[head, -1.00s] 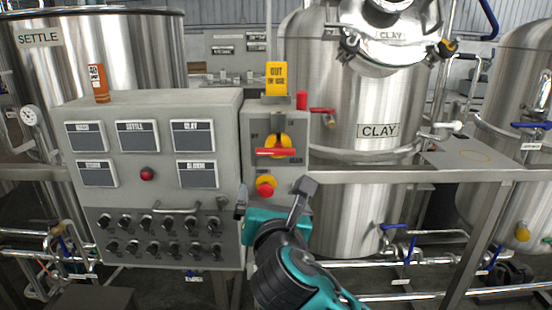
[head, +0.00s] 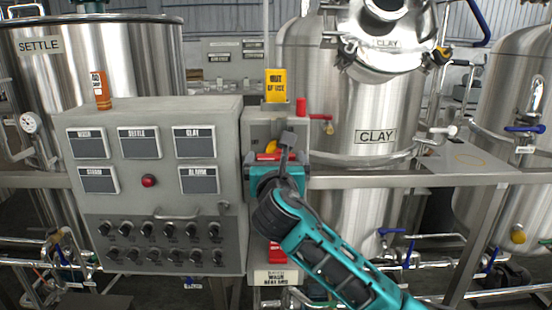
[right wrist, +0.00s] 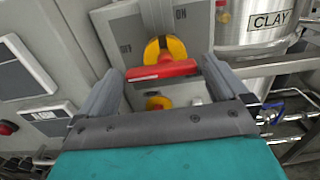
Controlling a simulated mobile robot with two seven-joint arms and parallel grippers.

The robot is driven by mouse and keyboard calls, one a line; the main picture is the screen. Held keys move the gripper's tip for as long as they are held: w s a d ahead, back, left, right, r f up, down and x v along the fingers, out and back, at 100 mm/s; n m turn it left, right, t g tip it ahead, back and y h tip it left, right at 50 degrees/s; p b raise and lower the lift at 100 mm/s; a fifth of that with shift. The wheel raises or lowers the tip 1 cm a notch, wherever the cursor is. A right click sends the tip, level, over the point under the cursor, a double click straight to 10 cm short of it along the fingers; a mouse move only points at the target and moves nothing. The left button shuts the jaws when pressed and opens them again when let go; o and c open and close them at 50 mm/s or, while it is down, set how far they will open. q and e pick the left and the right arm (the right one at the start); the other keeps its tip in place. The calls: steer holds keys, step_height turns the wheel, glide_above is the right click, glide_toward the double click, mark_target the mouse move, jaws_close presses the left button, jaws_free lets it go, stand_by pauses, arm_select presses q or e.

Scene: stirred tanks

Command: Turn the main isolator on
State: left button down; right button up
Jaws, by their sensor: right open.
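The main isolator is a yellow round knob with a red bar handle on a grey box. In the right wrist view, its red handle (right wrist: 162,70) lies nearly level across the yellow disc (right wrist: 165,48), with an "ON" mark above right. In the head view the isolator (head: 270,148) is partly hidden by my right gripper (head: 267,156). That gripper is open in front of it; in the right wrist view the fingers (right wrist: 162,80) stand left and right of the handle, with gaps visible. Contact cannot be told. My left gripper is not in view.
A second red-and-yellow knob (right wrist: 158,103) sits just below the handle. The larger control panel (head: 110,205) adjoins at left. A steel rail (head: 400,179) runs right.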

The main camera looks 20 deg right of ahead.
steer(key=shift+x, duration=0.8)
steer(key=shift+c, duration=0.2)
steer(key=c, duration=0.7)
